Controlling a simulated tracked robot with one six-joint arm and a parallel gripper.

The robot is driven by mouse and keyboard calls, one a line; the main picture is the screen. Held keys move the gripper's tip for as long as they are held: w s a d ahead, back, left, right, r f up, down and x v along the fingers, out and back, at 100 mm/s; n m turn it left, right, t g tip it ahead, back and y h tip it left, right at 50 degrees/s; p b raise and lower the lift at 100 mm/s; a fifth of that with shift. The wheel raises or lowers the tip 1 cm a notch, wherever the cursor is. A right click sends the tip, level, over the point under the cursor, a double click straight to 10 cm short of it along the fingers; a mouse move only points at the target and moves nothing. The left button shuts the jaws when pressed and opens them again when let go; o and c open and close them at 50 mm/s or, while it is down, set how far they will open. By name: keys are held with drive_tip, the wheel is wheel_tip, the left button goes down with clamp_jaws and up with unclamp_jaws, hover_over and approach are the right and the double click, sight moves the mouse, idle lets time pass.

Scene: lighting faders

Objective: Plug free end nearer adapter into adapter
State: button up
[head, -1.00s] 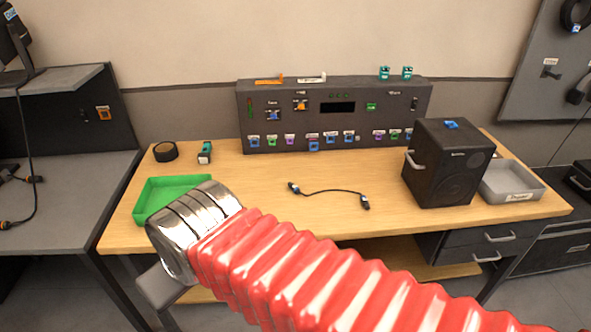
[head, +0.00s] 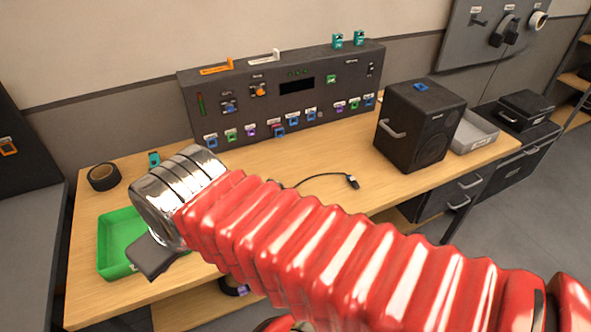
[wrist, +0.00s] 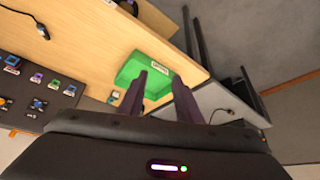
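A short black cable (head: 325,178) lies on the wooden table. Its right plug end (head: 353,182) is in plain view, while my arm hides its left end in the head view. Part of the cable, with one plug end (wrist: 42,31), shows at the upper left of the wrist view. A small teal block (head: 153,159), perhaps the adapter, stands at the table's back left, partly behind my arm. My gripper (wrist: 159,76) is open and empty, its two dark fingers apart in front of the green tray.
The green tray (head: 112,262) and a black tape roll (head: 103,177) are at the table's left. A fader console (head: 240,115) stands along the back. A black speaker (head: 405,135) and a grey tray (head: 474,136) are at the right. The table between is mostly clear.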

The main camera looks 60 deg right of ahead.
drive_tip(key=shift+a, duration=0.1)
drive_tip(key=shift+o, duration=0.9)
drive_tip(key=shift+w+m, duration=0.4)
drive_tip(key=w+d+f+m+y, duration=0.1)
drive_tip(key=w+d+f+m, duration=0.3)
drive_tip(key=d+m, duration=0.5)
drive_tip(key=w+d+f+m, duration=0.2)
drive_tip(key=w+d+m, duration=0.4)
drive_tip(key=d+m, duration=0.3)
drive_tip(key=s+d+f+m, duration=0.2)
drive_tip(key=d+m, duration=0.3)
drive_tip(key=d, duration=0.3)
drive_tip(key=s+d+f+m, duration=0.1)
drive_tip(key=d+f+m, duration=0.4)
drive_tip(key=d, duration=0.3)
drive_tip(key=s+d+f+m+t+h, duration=0.1)
drive_tip(key=s+d+f+m, duration=0.1)
drive_tip(key=d+f+m, duration=0.2)
drive_tip(key=d+m, duration=0.3)
drive_tip(key=d, duration=0.1)
drive_tip(key=shift+s+d, duration=0.25)
drive_tip(key=shift+s, duration=0.1)
drive_tip(key=shift+w+f, duration=0.1)
drive_tip(key=shift+f, duration=0.1)
